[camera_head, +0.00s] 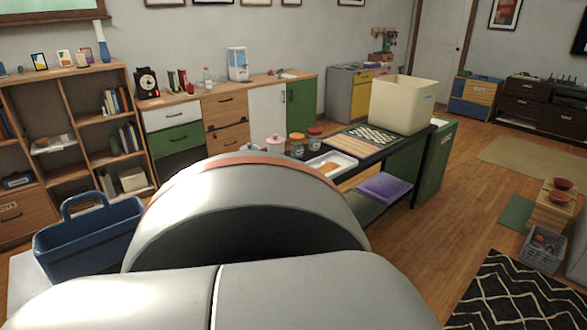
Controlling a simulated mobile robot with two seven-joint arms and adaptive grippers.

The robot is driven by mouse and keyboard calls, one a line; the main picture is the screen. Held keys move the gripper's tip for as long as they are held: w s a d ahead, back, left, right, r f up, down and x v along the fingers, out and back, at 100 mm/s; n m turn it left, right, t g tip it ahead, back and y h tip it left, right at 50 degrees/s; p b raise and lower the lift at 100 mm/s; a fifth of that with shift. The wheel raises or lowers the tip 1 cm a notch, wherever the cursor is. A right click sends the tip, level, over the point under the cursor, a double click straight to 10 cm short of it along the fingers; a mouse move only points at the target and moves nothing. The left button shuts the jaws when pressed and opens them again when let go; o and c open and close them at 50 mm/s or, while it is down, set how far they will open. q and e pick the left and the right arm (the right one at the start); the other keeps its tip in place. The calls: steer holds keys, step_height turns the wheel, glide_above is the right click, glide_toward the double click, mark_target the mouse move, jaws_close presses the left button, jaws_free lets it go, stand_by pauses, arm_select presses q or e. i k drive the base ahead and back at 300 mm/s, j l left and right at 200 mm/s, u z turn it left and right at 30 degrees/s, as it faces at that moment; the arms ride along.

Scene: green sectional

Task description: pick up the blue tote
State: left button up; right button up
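A blue tote (88,243) with a raised arched handle (98,202) stands at the lower left. It rests on a pale surface (28,283). A large grey and white part of my own body fills the lower middle and hides the tote's right side and part of that surface. Neither of my grippers shows in the head view, so I cannot see where they are relative to the tote.
A wooden bookshelf (70,113) stands behind the tote. A dark table (341,180) with jars, a white tray (328,165), a checkered board (371,135) and a cream bin (402,104) stands right of centre. Wood floor (455,185) is open to the right.

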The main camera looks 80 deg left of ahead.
mark_target(95, 230)
steer(key=u, duration=3.95)
